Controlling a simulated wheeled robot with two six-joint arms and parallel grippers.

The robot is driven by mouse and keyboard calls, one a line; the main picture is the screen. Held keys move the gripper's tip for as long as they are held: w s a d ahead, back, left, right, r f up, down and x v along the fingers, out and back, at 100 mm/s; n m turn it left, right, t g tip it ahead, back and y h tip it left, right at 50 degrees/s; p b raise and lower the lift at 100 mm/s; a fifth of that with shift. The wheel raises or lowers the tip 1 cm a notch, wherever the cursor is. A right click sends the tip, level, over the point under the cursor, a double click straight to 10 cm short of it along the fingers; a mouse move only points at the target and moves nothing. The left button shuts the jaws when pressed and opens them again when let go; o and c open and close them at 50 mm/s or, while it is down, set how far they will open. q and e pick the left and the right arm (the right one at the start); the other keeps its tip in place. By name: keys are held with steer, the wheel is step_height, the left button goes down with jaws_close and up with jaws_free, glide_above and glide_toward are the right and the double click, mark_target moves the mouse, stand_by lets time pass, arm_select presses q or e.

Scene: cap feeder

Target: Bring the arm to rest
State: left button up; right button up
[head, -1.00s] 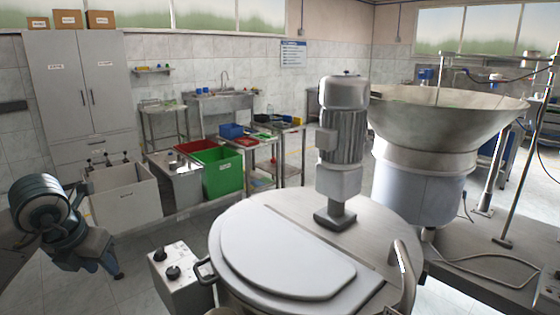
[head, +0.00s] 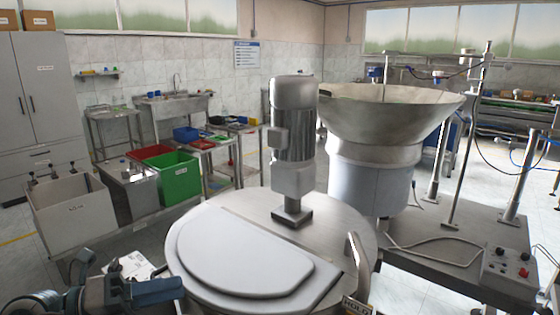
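My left arm comes in at the bottom left corner, and its dark blue-grey gripper (head: 150,289) shows low in the head view. The gripper is in front of a white control box (head: 138,264), beside the round lidded metal vessel, and covers part of that box. Whether its fingers are apart or together I cannot tell, and I see no object clearly held in it. My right arm and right gripper are not in view.
A round metal vessel (head: 350,219) with a grey lid, motor (head: 294,135) and curved handle stands close in front. A large steel feeder bowl (head: 390,115) stands behind it to the right, with a button box (head: 510,270).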

arm_select(q)
steer(key=w+a+f+n+t+y, duration=0.1)
steer(key=a+n+t+y, duration=0.55)
steer(key=n, duration=0.65)
steer(key=w+a+f+n+t+y, duration=0.2)
steer(key=a+n+t+y, duration=0.2)
steer(key=n+t+y, duration=0.7)
steer(key=s+a+f+n+g+y, duration=0.1)
steer(key=s+a+f+n+g, duration=0.1)
steer(key=f+n+g, duration=0.4)
steer(key=s+a+f+n+g+y, duration=0.2)
steer(key=f+n+g, duration=0.15)
steer(key=f, duration=0.45)
steer(key=s+d+f+n+g+h, duration=0.1)
steer(key=s+d+f+g+h, duration=0.15)
steer(key=s+f+g, duration=0.5)
steer(key=s+d+f+n+g+h, duration=0.15)
steer(key=s+d+f+g, duration=0.25)
steer(key=s+f, duration=0.7)
step_height(320, 180, down, 26)
steer(key=a+g, duration=0.1)
steer(key=a, duration=0.2)
steer(key=s+f, duration=0.6)
steer(key=f, duration=0.3)
steer(key=s+f+g, duration=0.1)
steer(key=s+f, duration=0.5)
steer(key=f, duration=0.4)
steer(key=shift+s+a+f+n+y, duration=0.15)
steer(key=shift+s+a+n+y, duration=0.2)
steer(key=shift+s+a, duration=0.1)
